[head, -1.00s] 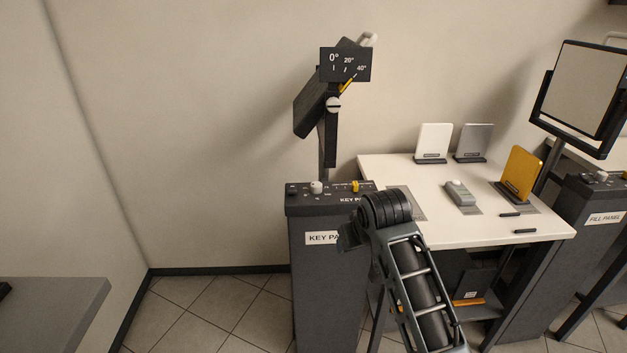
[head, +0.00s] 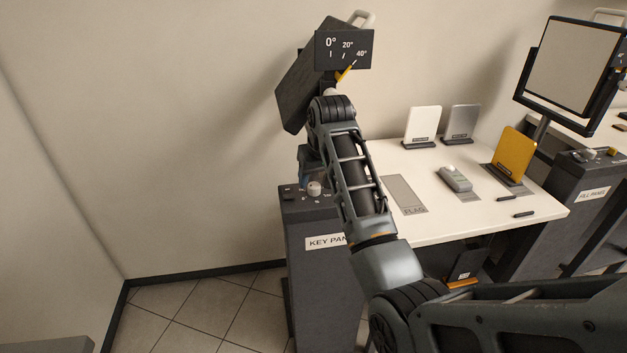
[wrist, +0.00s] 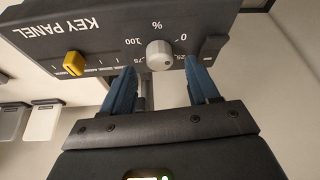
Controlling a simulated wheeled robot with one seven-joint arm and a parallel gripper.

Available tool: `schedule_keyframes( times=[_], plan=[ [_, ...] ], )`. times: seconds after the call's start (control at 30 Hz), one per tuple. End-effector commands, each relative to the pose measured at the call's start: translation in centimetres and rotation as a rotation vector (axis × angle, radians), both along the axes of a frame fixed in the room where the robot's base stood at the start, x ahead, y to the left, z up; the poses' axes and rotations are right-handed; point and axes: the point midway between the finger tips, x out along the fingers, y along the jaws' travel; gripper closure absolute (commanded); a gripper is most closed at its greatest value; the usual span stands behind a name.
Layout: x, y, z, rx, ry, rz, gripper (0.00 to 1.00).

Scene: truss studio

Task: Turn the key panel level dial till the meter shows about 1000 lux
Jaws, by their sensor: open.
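The key panel level dial (wrist: 159,54) is a white round knob with a small dark mark, set in a printed percent scale. It also shows in the head view (head: 314,188) on top of the dark KEY PANEL box (head: 312,275). My gripper (wrist: 161,68) is open, its blue fingertips to either side of the dial in the wrist view. I cannot tell whether they touch it. In the head view my arm hides most of the gripper. The grey light meter (head: 455,178) lies on the white table; its reading is too small to make out.
A yellow slider (wrist: 74,64) and a black switch (wrist: 212,47) flank the dial. The tilted key lamp panel (head: 302,85) with its angle plate stands above the box. White, grey and yellow cards stand on the table (head: 425,228). Floor left of the box is clear.

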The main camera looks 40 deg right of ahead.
Motion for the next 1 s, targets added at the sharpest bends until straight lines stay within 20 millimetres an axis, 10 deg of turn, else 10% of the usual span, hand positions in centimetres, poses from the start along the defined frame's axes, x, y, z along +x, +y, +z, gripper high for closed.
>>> schedule_keyframes(
  times=[0.53,1.0],
  plan=[
    [0.9,-0.5,-2.5,0.0,-0.001,0.0,0.4],
    [0.9,-0.4,-2.5,-0.001,-0.001,0.001,0.84]
  ],
)
